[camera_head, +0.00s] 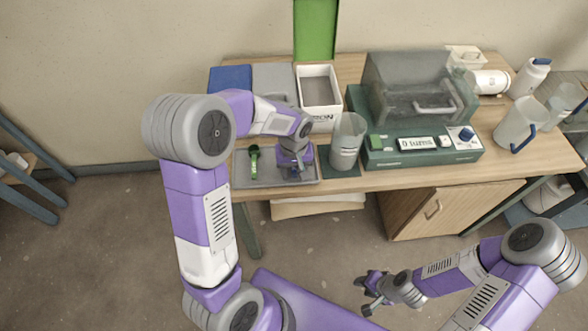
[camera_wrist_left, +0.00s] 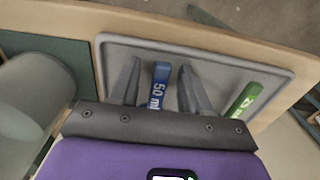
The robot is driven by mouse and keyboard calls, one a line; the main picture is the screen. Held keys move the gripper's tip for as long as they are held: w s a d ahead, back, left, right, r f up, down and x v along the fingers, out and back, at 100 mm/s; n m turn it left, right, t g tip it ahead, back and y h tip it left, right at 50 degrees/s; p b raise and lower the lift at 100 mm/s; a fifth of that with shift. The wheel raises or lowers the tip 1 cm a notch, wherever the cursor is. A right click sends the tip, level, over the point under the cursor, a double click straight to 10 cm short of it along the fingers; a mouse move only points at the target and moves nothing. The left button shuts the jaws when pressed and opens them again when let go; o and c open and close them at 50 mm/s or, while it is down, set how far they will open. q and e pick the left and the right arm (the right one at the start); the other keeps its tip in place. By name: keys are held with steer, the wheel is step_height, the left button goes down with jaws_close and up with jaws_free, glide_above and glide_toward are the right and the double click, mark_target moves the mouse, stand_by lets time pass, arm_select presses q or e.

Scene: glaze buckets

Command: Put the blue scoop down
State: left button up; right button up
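The blue scoop's handle (camera_wrist_left: 159,88), marked 50 ml, shows in the left wrist view over the grey tray (camera_wrist_left: 225,80). My left gripper (camera_head: 297,174) is low over the right part of the tray (camera_head: 274,175). Its two fingers stand on either side of the blue handle, with a small gap on each side, so it is open around the scoop. In the head view the gripper hides the blue scoop. The scoop's bowl is not visible in the wrist view. My right gripper (camera_head: 366,294) is open and empty, away from the table at the lower right.
A green scoop (camera_head: 254,160) lies in the tray's left part. A clear bucket (camera_head: 346,142) stands just right of the tray, near my left gripper. A green balance with a clear cover (camera_head: 410,90) stands further right. A white box (camera_head: 319,95) is behind.

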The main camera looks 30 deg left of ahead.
arm_select(q)
steer(key=shift+r, duration=0.15)
step_height(320, 180, up, 12)
steer(key=p, duration=0.4)
steer(key=shift+s, duration=0.1)
stand_by(0.3)
